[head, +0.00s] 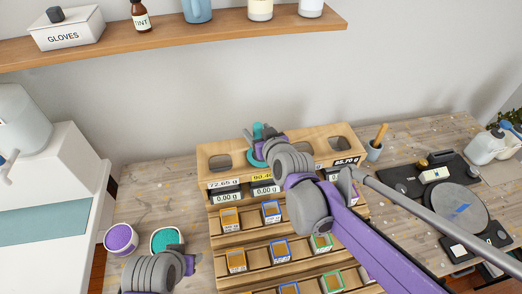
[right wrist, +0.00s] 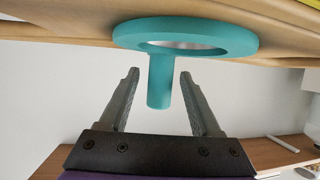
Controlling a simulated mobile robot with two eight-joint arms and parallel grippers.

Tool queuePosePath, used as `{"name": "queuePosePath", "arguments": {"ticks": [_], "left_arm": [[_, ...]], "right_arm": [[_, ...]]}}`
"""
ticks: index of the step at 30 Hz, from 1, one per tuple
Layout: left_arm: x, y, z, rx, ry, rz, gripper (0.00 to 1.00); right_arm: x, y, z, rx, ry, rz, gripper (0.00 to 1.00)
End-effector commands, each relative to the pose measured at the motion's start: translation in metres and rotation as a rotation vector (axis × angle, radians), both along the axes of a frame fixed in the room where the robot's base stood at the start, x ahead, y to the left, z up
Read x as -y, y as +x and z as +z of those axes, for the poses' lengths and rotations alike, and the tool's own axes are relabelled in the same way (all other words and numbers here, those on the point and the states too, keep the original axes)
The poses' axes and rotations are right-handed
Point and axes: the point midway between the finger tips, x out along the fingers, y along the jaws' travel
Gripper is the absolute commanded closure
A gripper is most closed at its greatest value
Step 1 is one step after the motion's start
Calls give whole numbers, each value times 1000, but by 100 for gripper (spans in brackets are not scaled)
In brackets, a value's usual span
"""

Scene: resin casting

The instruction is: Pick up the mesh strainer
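The mesh strainer is teal, with a ring and a straight handle. In the right wrist view, its ring (right wrist: 235,40) is at the top, by the wooden rack, and its handle (right wrist: 159,85) points toward my gripper. My right gripper (right wrist: 158,76) is open, with one finger on each side of the handle and gaps on both sides. In the head view, the strainer (head: 257,130) shows at the rack's top and is partly hidden by my right gripper (head: 266,138). My left arm is at the bottom left; its fingers are not clear.
The stepped wooden rack (head: 217,150) holds several small boxes and number labels. A purple tub (head: 121,239) and a teal tub (head: 164,240) stand left of it. A cup with a wooden-handled tool (head: 374,150) and a black mat (head: 398,178) are to the right. A shelf (head: 170,41) runs above.

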Motion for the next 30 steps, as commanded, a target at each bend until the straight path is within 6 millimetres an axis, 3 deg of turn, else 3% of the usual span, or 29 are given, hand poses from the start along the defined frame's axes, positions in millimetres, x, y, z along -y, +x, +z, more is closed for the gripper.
{"name": "queuePosePath", "arguments": {"ticks": [1,10,23,30], "left_arm": [[0,0,0,0,0,0,50],[0,0,0,0,0,0,50],[0,0,1,0,0,0,50],[0,1,8,3,0,0,50]], "right_arm": [[0,0,0,0,0,0,47],[0,0,0,0,0,0,100],[0,0,6,0,0,0,100],[0,0,49,1,-1,0,100]]}}
